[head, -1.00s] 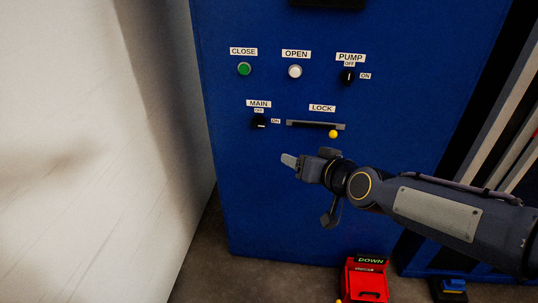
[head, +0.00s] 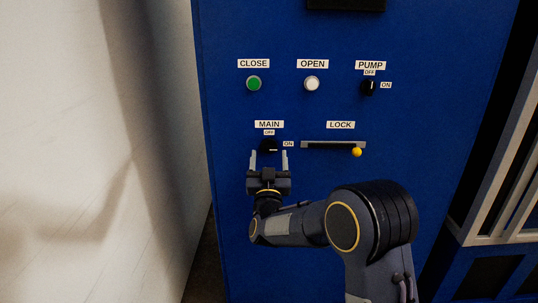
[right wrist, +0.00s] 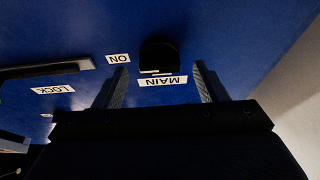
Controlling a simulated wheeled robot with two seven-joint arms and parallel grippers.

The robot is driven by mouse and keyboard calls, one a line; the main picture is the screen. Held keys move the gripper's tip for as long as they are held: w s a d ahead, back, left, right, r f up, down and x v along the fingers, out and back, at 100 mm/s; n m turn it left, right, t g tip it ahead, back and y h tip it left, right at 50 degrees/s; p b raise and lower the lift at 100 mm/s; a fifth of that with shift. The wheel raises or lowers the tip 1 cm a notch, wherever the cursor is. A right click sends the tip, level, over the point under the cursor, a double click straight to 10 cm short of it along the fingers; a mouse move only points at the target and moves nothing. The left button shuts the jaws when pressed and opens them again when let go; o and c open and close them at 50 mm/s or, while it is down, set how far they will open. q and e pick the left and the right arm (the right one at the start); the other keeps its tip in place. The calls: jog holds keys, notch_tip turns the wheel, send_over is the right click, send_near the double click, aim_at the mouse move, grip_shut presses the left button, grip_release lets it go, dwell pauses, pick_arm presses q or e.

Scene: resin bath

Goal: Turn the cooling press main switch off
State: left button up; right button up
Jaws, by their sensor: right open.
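The main switch (head: 269,145) is a black knob on the blue press panel, under the MAIN label, with an OFF label above and an ON label to its right. Its pale mark looks horizontal, towards ON. My right gripper (head: 269,157) is open and empty just below the knob, its two fingers apart on either side. In the right wrist view, turned upside down, the knob (right wrist: 159,54) lies between and beyond the open fingers (right wrist: 160,68). I cannot tell whether they touch the panel. My left gripper is not in view.
A green CLOSE button (head: 253,83), a white OPEN button (head: 312,83) and the PUMP knob (head: 368,87) sit higher on the panel. The LOCK slot with a yellow ball (head: 357,152) is right of the main switch. A white wall (head: 90,150) stands left.

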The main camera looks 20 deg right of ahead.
aim_at(269, 147)
jog(key=shift+x, duration=1.2)
jog(key=c, duration=1)
